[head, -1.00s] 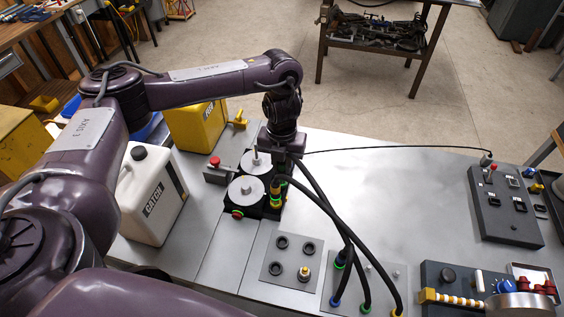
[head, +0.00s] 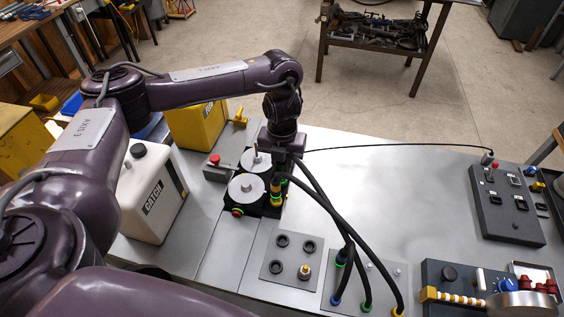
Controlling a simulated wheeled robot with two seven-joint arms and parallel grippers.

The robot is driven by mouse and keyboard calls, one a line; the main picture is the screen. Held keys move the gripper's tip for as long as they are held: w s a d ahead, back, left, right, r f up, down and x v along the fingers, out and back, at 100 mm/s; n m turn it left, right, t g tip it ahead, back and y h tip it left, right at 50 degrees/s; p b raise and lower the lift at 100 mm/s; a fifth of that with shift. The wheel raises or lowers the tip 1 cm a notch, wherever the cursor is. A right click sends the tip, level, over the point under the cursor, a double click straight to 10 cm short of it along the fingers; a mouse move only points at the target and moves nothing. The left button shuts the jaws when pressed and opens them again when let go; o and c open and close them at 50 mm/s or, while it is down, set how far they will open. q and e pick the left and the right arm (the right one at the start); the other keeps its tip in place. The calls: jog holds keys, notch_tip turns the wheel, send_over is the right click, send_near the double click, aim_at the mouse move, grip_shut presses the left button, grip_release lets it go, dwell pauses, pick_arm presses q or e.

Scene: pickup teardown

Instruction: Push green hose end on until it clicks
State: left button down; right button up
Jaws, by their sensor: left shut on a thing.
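My left gripper (head: 281,160) points down over the right side of a black pump block with two round grey caps (head: 247,187). It is shut on a black hose end, which is largely hidden by the fingers. A green ring (head: 284,181) shows just below the fingers, at the block. I cannot tell whether the end is fully seated. A yellow-ringed hose end (head: 275,198) stands upright beside it on the block. Black hoses (head: 325,205) arc from there to a plate with blue (head: 335,300), green (head: 366,307) and yellow (head: 398,311) collars. My right gripper is out of view.
A white CATCH jug (head: 151,190) and a yellow can (head: 196,125) stand left of the block. A plate with round sockets (head: 291,257) lies in front. A grey control box (head: 505,205) stands at right. The metal bench top (head: 410,190) is clear in the middle.

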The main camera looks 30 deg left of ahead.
pick_arm(q)
jog(key=c, duration=1.2)
grip_release()
notch_tip(320, 180, up, 8)
jog(key=shift+f+p, duration=0.1)
jog(key=shift+p, duration=0.4)
